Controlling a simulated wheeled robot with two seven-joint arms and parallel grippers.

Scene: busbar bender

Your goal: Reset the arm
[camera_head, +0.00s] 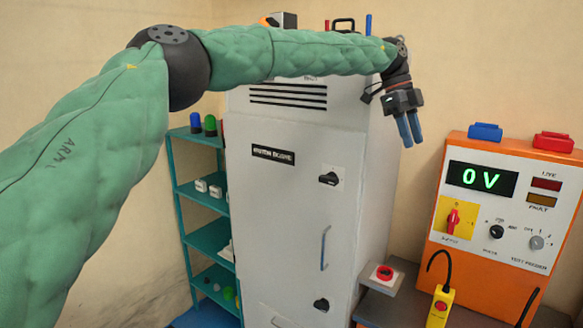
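My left arm (90,170), in a green quilted sleeve, comes in from the left and stretches across the upper middle of the head view. My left gripper (411,142) hangs from its end with two blue fingers pointing down. It is in the air at the upper right edge of the grey cabinet, apart from the orange test feeder. The fingers are close together with nothing visible between them; I cannot tell whether they are fully shut. My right arm and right gripper are not in view.
A tall grey cabinet (285,200) with a handle and knobs stands in the middle. A teal shelf (205,236) is left of it. An orange test feeder (497,222) reading 0 V, a red button box (385,274) and a yellow pendant (440,305) are at right.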

